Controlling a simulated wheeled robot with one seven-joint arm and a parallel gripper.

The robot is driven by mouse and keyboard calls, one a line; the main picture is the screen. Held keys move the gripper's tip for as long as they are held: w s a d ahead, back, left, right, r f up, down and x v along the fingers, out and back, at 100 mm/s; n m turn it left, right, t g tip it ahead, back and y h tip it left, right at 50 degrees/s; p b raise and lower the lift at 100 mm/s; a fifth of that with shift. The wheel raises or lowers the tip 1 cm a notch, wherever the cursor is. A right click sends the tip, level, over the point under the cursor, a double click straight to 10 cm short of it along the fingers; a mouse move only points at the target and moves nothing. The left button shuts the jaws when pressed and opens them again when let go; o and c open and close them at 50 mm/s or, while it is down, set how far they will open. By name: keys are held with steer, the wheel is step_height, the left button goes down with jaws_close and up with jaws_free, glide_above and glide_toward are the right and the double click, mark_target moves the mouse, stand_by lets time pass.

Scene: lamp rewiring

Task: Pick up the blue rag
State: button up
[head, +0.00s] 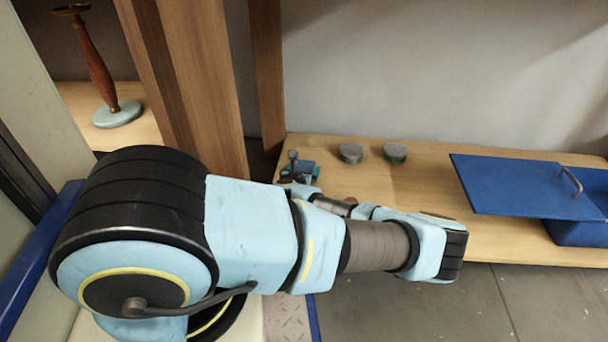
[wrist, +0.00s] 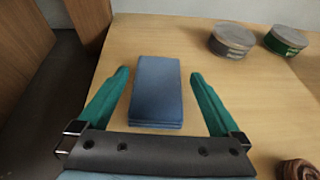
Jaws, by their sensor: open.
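The blue rag (wrist: 157,92) is a folded rectangular stack lying flat on the wooden table in the wrist view. My gripper (wrist: 160,85) is open, with one green finger on each side of the rag and a visible gap to each. I cannot tell how far the fingertips are above the table. In the head view my gripper (head: 300,168) is small and partly hidden by my own arm at the table's left end. The rag is not clearly visible there.
Two round tins, a grey one (head: 351,153) and a green-sided one (head: 395,152), stand right of my gripper on the wooden table (head: 420,180). A blue box (head: 575,232) with its lid (head: 510,185) askew is at right. Wooden posts (head: 205,90) rise close at left.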

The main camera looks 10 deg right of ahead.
mark_target(305, 166)
steer(key=b+x, duration=0.1)
steer(key=x, duration=0.1)
steer(key=b+x, duration=0.1)
steer(key=shift+w+f, duration=0.25)
steer(key=shift+f, duration=0.2)
steer(key=shift+w+d+b, duration=0.2)
steer(key=shift+w+b, duration=0.15)
steer(key=shift+w, duration=0.1)
steer(key=c, duration=1.1)
